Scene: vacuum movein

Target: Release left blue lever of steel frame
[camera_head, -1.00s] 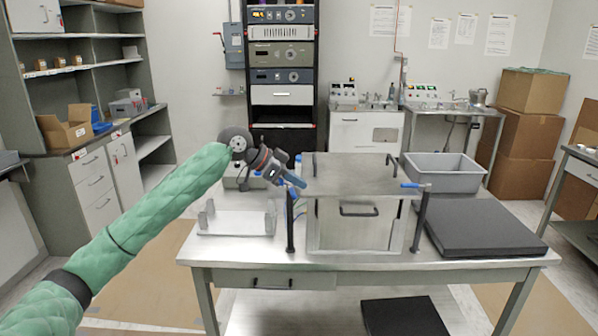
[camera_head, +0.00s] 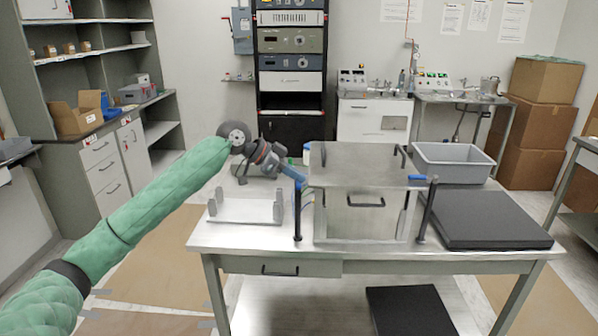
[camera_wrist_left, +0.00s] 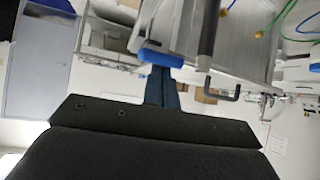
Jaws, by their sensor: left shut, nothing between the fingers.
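The steel frame (camera_head: 322,210) stands on the metal table as a box with a flat top plate and black posts at its front corners. Its left blue lever (camera_wrist_left: 160,58) lies across the fingertips in the left wrist view; in the head view it is hard to separate from the gripper. The right blue lever (camera_head: 418,179) sticks out at the top of the right post. My left gripper (camera_head: 299,177) is shut and empty at the top of the left post, close against the left lever; contact is unclear. My right gripper is out of view.
A grey bin (camera_head: 452,163) and a black slab (camera_head: 484,220) are on the right of the table (camera_head: 232,236). The front strip of tabletop is clear.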

